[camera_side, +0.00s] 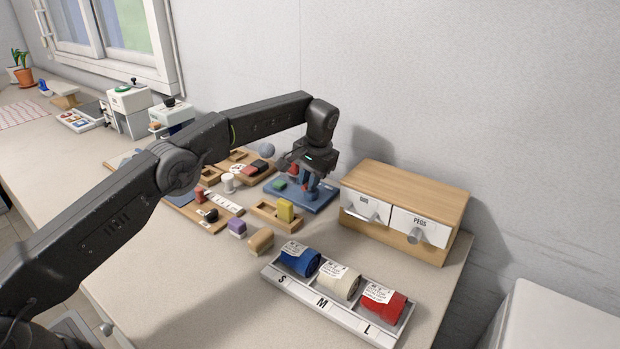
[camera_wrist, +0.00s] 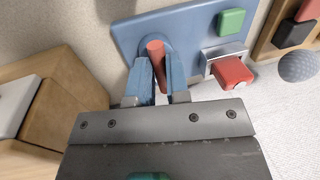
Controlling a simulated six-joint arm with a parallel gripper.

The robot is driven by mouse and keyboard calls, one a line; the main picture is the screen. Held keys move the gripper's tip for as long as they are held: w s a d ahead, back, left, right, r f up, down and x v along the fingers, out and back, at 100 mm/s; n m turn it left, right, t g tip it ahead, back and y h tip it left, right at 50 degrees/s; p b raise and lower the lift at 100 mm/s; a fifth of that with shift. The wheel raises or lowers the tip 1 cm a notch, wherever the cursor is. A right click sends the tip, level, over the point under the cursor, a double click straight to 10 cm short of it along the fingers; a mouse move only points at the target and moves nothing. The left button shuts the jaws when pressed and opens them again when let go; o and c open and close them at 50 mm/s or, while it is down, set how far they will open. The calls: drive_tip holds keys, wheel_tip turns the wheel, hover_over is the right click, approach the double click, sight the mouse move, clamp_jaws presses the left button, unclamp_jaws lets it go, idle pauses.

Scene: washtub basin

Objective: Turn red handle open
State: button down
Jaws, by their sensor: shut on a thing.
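The red handle (camera_wrist: 156,52) shows in the wrist view as a short red cylinder standing out from a blue panel (camera_wrist: 195,30). My gripper (camera_wrist: 157,72) has its two blue fingers on either side of the handle and is shut on it. The fingers hide part of the handle. In the side view my gripper (camera_side: 309,182) reaches down over the same blue panel (camera_side: 293,199), which lies on the counter. There the handle is too small and covered to make out clearly.
The panel also bears a green block (camera_wrist: 231,21) and a red block (camera_wrist: 232,72) on a metal mount, close beside my gripper. A wooden drawer box (camera_side: 405,205) stands to the right. A tray of rolled cloths (camera_side: 330,312) lies in front.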

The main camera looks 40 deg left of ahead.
drive_tip(key=c, duration=1.1)
unclamp_jaws()
drive_tip(key=shift+r, duration=2.1)
drive_tip(key=s+a+r, duration=0.4)
drive_tip(key=a+r, duration=0.2)
drive_tip(key=a, duration=0.4)
drive_tip(key=shift+s+a+r, duration=0.35)
drive_tip(key=shift+s+r, duration=0.05)
drive_tip(key=shift+r, duration=0.1)
